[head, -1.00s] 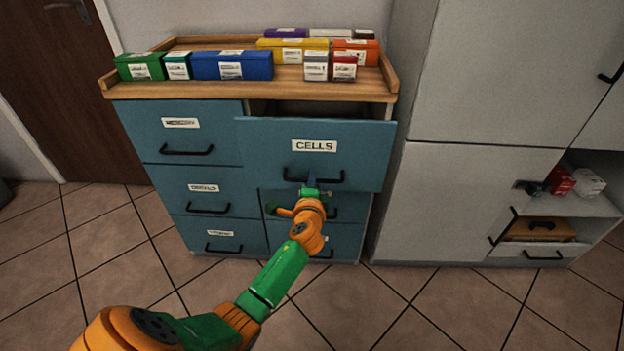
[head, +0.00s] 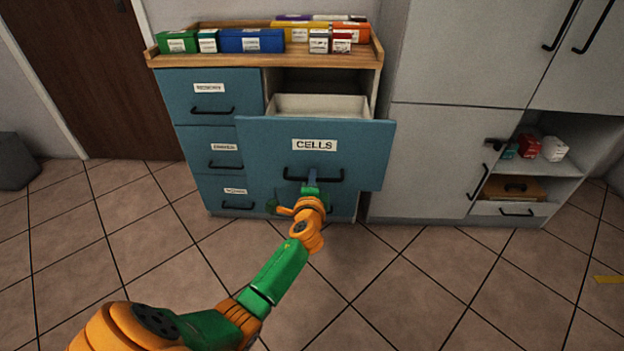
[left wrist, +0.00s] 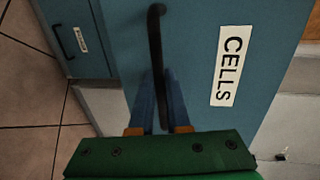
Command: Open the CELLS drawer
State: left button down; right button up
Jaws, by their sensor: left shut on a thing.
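The CELLS drawer (head: 360,150) is the top right drawer of the blue cabinet. It stands pulled out, and its pale inside (head: 320,104) shows behind the front. Its black handle (head: 328,178) runs across the front below the CELLS label (head: 314,145). My left gripper (head: 311,180) is at the middle of this handle. In the left wrist view, the two fingers (left wrist: 160,105) stand on either side of the black handle (left wrist: 156,50), shut on it. The label (left wrist: 231,65) lies to the right there. My right gripper is not in view.
The cabinet top (head: 220,59) carries several coloured boxes. Other blue drawers at the left (head: 205,150) are shut. A grey cupboard (head: 455,75) stands close on the right, with an open shelf (head: 560,165). The tiled floor (head: 420,300) in front is clear.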

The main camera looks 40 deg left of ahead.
pick_arm(q)
jog(key=shift+d, duration=0.1)
jog(key=c, duration=0.9)
grip_release()
jog(key=p+v, duration=0.2)
jog(key=v, duration=0.5)
